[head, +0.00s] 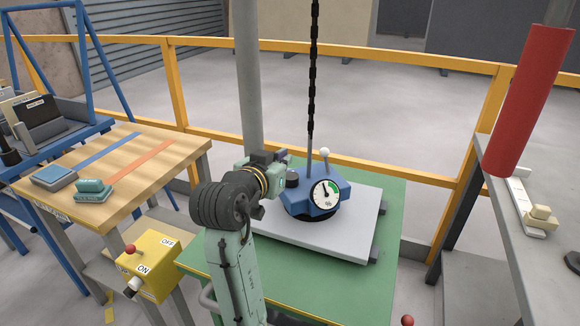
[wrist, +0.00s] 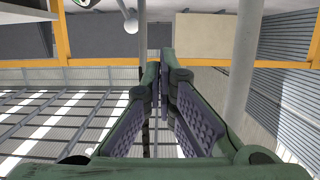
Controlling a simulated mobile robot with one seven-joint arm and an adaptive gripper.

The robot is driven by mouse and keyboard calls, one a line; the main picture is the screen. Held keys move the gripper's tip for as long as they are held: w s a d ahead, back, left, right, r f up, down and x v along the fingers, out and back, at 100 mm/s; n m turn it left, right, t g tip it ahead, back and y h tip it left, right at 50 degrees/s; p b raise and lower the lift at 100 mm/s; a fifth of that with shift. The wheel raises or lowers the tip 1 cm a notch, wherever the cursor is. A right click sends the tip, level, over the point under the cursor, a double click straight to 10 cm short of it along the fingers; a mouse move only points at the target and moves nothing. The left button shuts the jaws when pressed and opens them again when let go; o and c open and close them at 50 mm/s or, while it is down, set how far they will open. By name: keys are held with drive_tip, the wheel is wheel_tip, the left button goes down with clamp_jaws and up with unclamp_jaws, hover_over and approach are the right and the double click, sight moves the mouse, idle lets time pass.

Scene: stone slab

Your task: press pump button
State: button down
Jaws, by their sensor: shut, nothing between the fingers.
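The blue pump (head: 312,204) sits on a grey stone slab (head: 345,238). It has a round dial gauge (head: 326,193) on its front and a white-balled lever (head: 324,153) upright at its back. A black knob-like button (head: 292,180) stands on its left side. My gripper (head: 281,160) is just above and left of this button, apart from it as far as I can tell; its fingertips are hard to make out there. In the wrist view my gripper (wrist: 165,72) is shut and empty, and the lever's white ball (wrist: 131,22) shows above left. The button does not show clearly there.
A black chain (head: 313,80) hangs above the pump. A green table (head: 365,285) carries the slab. A yellow ON/OFF box (head: 149,265) stands to the left, below a wooden workbench (head: 150,165). A red cylinder (head: 530,100) stands at right. Yellow railing (head: 400,172) runs behind.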

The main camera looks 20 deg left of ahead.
sight(290, 189)
drive_tip(key=w+f, duration=0.1)
drive_tip(key=w, duration=0.1)
drive_tip(key=w+f+p, duration=0.1)
drive_tip(key=w+f, duration=0.1)
drive_tip(key=shift+w+f, duration=0.1)
drive_tip(key=shift+f+p, duration=0.35)
drive_tip(key=shift+f, duration=0.55)
